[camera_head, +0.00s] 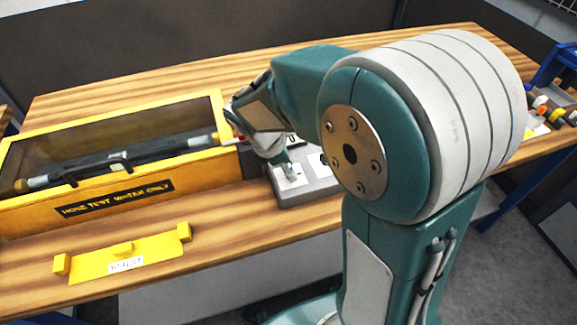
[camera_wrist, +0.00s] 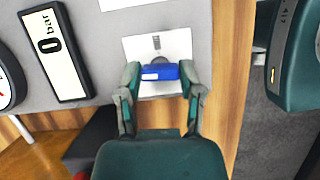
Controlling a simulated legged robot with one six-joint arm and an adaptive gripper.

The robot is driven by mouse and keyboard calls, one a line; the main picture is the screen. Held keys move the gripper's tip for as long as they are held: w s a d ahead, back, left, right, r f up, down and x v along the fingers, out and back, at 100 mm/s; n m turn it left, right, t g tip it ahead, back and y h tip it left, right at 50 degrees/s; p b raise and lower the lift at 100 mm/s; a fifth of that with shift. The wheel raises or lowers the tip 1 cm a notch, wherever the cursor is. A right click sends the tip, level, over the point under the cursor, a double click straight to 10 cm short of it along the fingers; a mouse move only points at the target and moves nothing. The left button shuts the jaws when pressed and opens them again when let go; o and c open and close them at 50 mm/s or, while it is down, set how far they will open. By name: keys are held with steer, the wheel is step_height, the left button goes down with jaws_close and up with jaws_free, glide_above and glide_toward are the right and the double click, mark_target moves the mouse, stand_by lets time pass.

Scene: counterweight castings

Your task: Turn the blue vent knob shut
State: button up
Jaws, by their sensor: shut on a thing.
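The blue vent knob (camera_wrist: 159,72) shows in the wrist view as a blue bar with a small white mark, in front of a white label plate (camera_wrist: 176,44) on a grey panel (camera_wrist: 95,18). My gripper (camera_wrist: 159,76) has one finger at each end of the knob and is shut on it. The bar lies roughly crosswise in that view. In the head view my gripper (camera_head: 289,172) reaches down to the grey unit (camera_head: 300,198); the knob itself is hidden there.
A display reading "0 bar" (camera_wrist: 55,52) and part of a round gauge (camera_wrist: 8,80) are left of the knob. A yellow trough marked "HOSE TEST WATER ONLY" (camera_head: 205,160) holds a dark hose (camera_head: 150,155). A yellow bracket (camera_head: 125,258) lies on the wooden table (camera_head: 220,265).

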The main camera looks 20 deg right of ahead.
steer(key=m, duration=0.2)
steer(key=m+g, duration=0.1)
steer(key=m, duration=0.1)
steer(key=shift+w+g+y, duration=0.1)
steer(key=shift+g+y, duration=0.2)
steer(key=m+g+y, duration=0.1)
steer(key=m, duration=0.3)
steer(key=shift+m, duration=0.3)
steer(key=m, duration=0.2)
steer(key=m+g+y, duration=0.1)
steer(key=m, duration=0.1)
steer(key=shift+w+d+y, duration=0.1)
steer(key=shift+y, duration=0.2)
steer(key=shift+m+g+y, duration=0.3)
steer(key=shift+m+y, duration=0.3)
steer(key=shift+m, duration=1.3)
steer(key=o, duration=1.1)
steer(key=shift+o, duration=0.2)
